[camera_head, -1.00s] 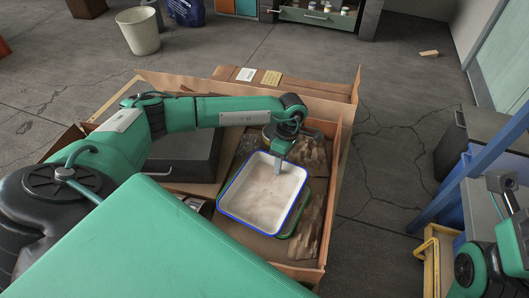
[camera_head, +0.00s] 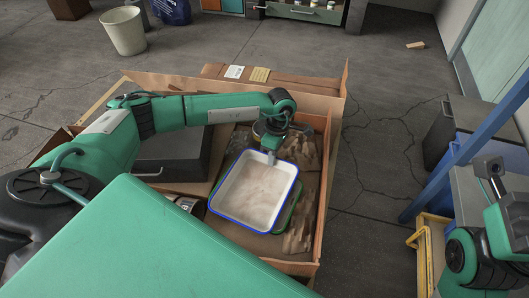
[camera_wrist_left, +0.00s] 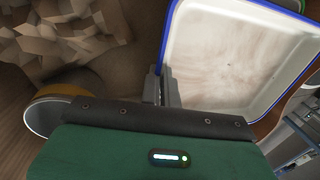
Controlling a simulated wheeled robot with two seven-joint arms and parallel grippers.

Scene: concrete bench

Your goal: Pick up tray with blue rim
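The white tray with the blue rim (camera_head: 256,194) lies in a large open cardboard box, tilted slightly, above a green-rimmed tray (camera_head: 291,212). In the left wrist view the blue-rimmed tray (camera_wrist_left: 235,55) fills the upper right. My left gripper (camera_head: 271,158) is at the tray's far rim, one finger inside. In the left wrist view its two fingers (camera_wrist_left: 162,88) sit close together with the rim running between them, so it looks shut on the tray. My right gripper (camera_head: 494,168) is at the right edge, away from the box; its fingers are not clear.
The cardboard box (camera_head: 322,180) has raised walls around the tray. Inside are a dark grey case (camera_head: 172,160) and crumpled brown paper (camera_head: 302,150). A round can (camera_wrist_left: 42,118) is near my left gripper. A blue post (camera_head: 465,150) stands at the right.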

